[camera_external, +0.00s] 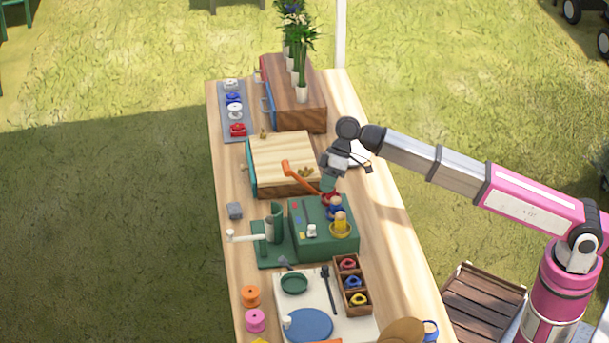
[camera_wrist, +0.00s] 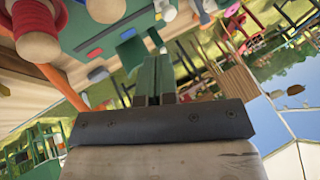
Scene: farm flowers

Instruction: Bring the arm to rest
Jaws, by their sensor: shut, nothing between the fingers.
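My pink and grey arm (camera_external: 455,170) reaches in from the right, over the long wooden table (camera_external: 385,235). My gripper (camera_external: 327,184) hangs from the bent wrist and points down, close to the right end of the wooden board box and the back of the green box. In the wrist view my gripper (camera_wrist: 153,62) has its two green fingers side by side, shut and empty. The wrist picture is steeply tilted. From these pictures I cannot tell whether the fingertips touch the orange tool.
An orange-handled tool (camera_external: 298,174), the wooden board box (camera_external: 275,152), and a green box (camera_external: 308,240) with coloured pegs are nearby. A wooden drawer unit (camera_external: 305,118) with potted plants stands behind. A wooden crate (camera_external: 484,296) is right of the table. Grass is open at left.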

